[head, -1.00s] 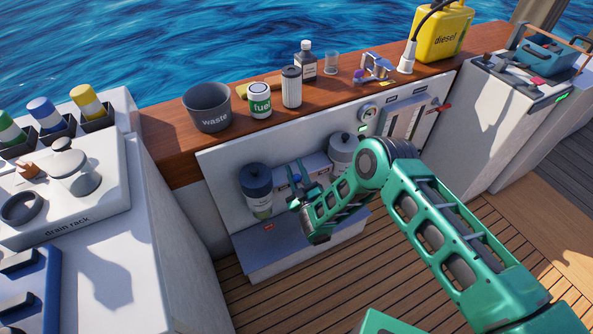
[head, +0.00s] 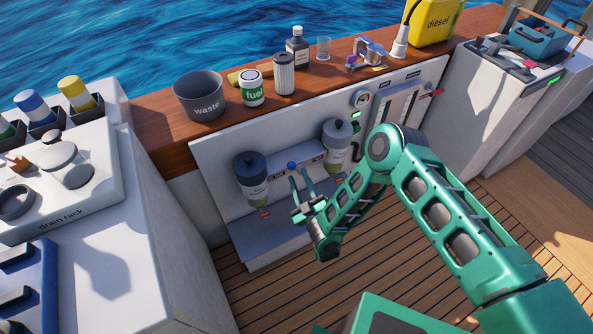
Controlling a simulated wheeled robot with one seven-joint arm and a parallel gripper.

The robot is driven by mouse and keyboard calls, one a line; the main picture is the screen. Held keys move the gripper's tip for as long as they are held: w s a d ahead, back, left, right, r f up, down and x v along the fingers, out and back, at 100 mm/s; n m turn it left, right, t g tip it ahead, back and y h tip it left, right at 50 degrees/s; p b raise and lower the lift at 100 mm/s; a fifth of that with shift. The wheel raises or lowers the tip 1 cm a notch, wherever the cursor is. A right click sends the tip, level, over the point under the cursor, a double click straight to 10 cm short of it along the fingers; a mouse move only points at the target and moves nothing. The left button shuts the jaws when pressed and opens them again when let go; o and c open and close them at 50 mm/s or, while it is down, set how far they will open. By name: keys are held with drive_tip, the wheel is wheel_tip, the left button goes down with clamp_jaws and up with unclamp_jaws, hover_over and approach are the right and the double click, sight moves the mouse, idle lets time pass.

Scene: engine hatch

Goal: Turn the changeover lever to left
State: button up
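The changeover lever's blue knob (head: 291,165) shows on the engine panel between two filter bowls, the left with a dark blue top (head: 251,170) and the right with a grey top (head: 338,140). The lever's arm is too small to see clearly, so its exact setting cannot be told. My gripper (head: 299,177) is just below and in front of the knob. Its two fingers are apart and point up toward the panel, with no object seen between them. Whether a fingertip touches the knob cannot be told.
A ledge (head: 270,240) juts out below the bowls. A gauge (head: 361,98) and a red-handled lever (head: 431,94) are on the panel's right. The deck in front is open.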

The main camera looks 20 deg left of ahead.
drive_tip(key=shift+s+d, duration=0.3)
drive_tip(key=shift+c, duration=0.6)
